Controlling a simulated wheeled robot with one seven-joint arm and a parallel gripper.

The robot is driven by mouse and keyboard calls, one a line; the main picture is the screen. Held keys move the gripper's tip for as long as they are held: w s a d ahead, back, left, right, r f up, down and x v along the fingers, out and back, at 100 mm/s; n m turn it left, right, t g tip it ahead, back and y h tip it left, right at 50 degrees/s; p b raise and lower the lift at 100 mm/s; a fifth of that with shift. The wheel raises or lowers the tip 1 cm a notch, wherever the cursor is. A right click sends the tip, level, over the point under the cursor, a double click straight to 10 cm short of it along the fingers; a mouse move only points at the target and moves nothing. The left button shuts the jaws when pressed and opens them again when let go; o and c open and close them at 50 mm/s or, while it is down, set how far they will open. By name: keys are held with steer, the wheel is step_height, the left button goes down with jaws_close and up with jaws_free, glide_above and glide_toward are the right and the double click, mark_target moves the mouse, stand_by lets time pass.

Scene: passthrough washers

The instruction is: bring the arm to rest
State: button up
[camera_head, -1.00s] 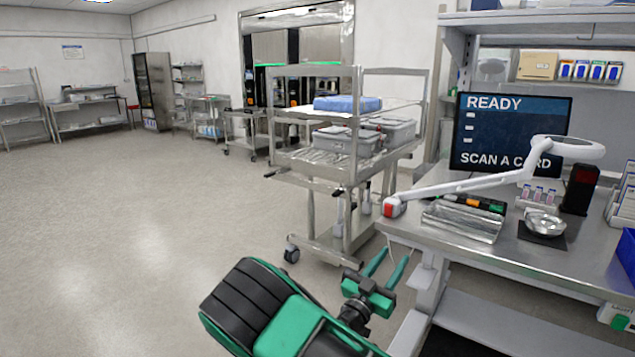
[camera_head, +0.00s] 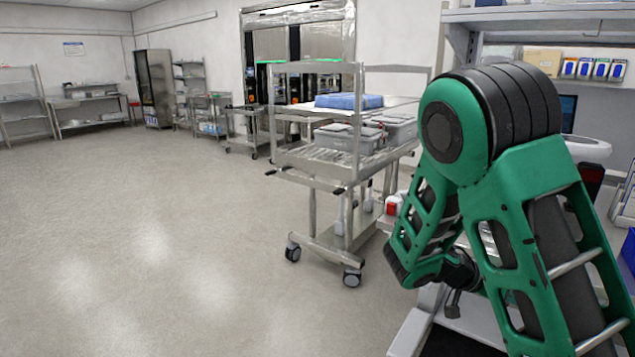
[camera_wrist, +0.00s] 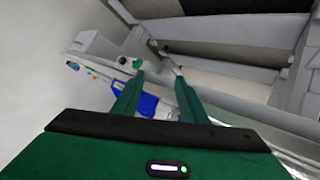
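My gripper (camera_wrist: 157,70) shows in the wrist view. Its two green fingers stand apart with nothing held between them. In the head view my green and black arm is folded, its elbow high on the right in front of the workbench. My wrist hangs low there, and the fingers cannot be made out in that view. The wrist view looks past the fingers at pale bench or shelf structures and a blue item (camera_wrist: 150,105), which lies beyond the fingers.
A steel cart (camera_head: 325,160) with grey bins (camera_head: 345,138) and a blue bundle (camera_head: 348,101) stands left of my arm. The workbench and its screen (camera_head: 568,113) are mostly hidden behind my arm. A blue bin (camera_head: 628,250) is at the right edge. The floor at left is clear.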

steer(key=s+d+r+n+g+y, duration=0.15)
steer(key=s+y, duration=0.55)
steer(key=s, duration=0.7)
steer(key=s+a+r+n+y, duration=0.2)
steer(key=s+a, duration=0.1)
steer(key=s, duration=0.3)
steer(key=s+a+r+n+y, duration=0.3)
steer(key=s, duration=0.4)
steer(key=shift+s+a+r+t, duration=0.2)
steer(key=shift+a+t, duration=0.15)
steer(key=shift+t, duration=0.1)
steer(key=shift+w+f, duration=0.25)
steer(key=shift+w, duration=0.35)
